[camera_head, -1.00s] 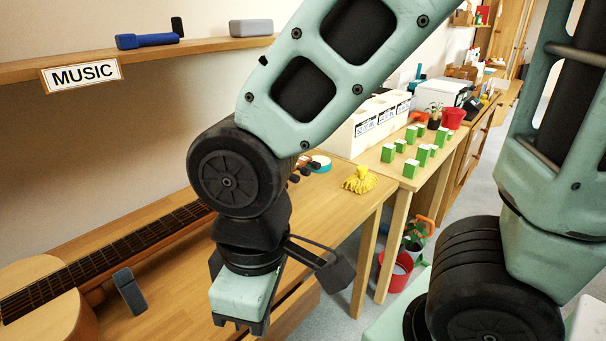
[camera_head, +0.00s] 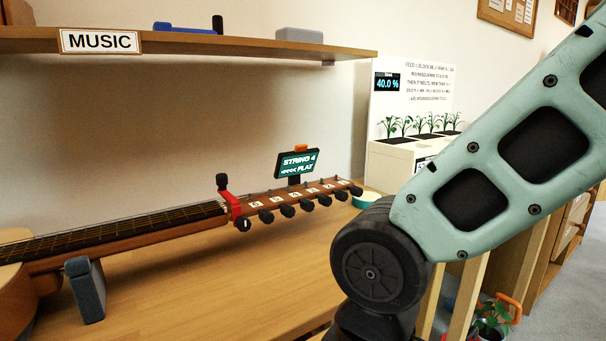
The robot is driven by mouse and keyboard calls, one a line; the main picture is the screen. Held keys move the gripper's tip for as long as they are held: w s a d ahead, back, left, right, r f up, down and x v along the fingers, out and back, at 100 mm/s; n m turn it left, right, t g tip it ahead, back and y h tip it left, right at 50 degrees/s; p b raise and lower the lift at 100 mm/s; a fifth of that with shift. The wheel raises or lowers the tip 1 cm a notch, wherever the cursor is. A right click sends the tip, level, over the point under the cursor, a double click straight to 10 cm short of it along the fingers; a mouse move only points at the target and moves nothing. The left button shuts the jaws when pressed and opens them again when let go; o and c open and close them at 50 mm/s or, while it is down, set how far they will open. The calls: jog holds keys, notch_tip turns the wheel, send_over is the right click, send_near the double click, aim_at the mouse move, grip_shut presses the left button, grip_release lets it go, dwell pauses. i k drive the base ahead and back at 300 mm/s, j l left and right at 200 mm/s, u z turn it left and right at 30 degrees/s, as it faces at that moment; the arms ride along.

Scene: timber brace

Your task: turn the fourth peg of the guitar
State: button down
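The guitar (camera_head: 120,237) lies on the wooden bench, its body at the left edge and its neck running to the right. Its headstock (camera_head: 285,197) carries a row of several dark pegs (camera_head: 307,205) along the near side, with small white labels too small to read. A tuner display (camera_head: 297,164) behind the headstock reads "STRING 4" and "FLAT" with arrows pointing left. A red clamp-like piece (camera_head: 232,204) with a dark knob sits where the neck meets the headstock. My gripper is out of view below the frame; only my arm and wrist show, right of the headstock.
A grey block (camera_head: 86,290) stands under the neck. A shelf (camera_head: 200,42) with a "MUSIC" sign overhangs the guitar. A white planter box (camera_head: 395,165) with a 40.0 % display stands behind my arm. The bench in front of the headstock is clear.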

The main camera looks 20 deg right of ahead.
aim_at(306, 205)
jog(key=u, duration=1.25)
jog(key=z, duration=1.25)
jog(key=k+j+z, duration=0.1)
jog(key=z, duration=0.2)
jog(key=k+z, duration=0.3)
